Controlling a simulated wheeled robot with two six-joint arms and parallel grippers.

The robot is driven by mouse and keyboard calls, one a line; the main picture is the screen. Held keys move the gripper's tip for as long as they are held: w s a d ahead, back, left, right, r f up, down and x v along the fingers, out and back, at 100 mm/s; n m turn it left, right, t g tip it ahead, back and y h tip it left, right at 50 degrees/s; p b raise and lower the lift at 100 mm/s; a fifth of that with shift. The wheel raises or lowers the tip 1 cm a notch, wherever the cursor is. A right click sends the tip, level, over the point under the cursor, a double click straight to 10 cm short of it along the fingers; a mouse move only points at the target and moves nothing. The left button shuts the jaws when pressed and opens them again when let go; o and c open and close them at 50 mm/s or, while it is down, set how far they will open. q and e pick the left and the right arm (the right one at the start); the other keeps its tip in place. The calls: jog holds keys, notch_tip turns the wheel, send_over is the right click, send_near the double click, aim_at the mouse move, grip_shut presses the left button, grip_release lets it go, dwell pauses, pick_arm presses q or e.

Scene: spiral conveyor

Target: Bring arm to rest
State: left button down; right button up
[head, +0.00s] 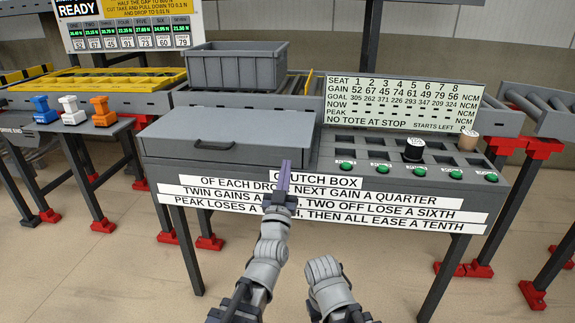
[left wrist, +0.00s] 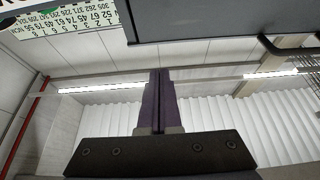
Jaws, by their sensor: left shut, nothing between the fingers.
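My left gripper (head: 284,170) is raised in front of the clutch box (head: 240,135), in front of its printed front labels. Its two dark purple fingers are pressed together with nothing between them. In the left wrist view the shut fingers (left wrist: 159,80) point up toward the ceiling, with the dark edge of a box-like surface above them. My right arm (head: 328,285) shows only as a grey forearm and wrist at the bottom centre of the head view. Its gripper fingers cannot be seen.
A grey tote (head: 235,68) sits on the conveyor behind the box. Open floor lies in front.

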pick_arm(q)
jog(key=s+d+f+m+g+h, duration=0.1)
jog(key=s+d+f+m+g, duration=0.15)
jog(key=f+g, duration=0.6)
jog(key=s+d+f+m+g+h, duration=0.1)
jog(key=s+d+f+g, duration=0.25)
jog(key=f, duration=0.95)
jog(key=s+a+f+g+y, duration=0.25)
jog(key=s+f+g, duration=0.3)
jog(key=s, duration=0.35)
jog(key=s+a+f+g+y, duration=0.2)
jog(key=s+a+f+g, duration=0.3)
jog(key=s, duration=0.4)
notch_tip(320, 180, up, 35)
jog(key=d+p, duration=0.1)
jog(key=p, duration=3.3)
jog(key=shift+s+d+f+n+g, duration=0.2)
jog(key=shift+s+d+n+g, duration=0.05)
jog(key=shift+s+n+g, duration=0.1)
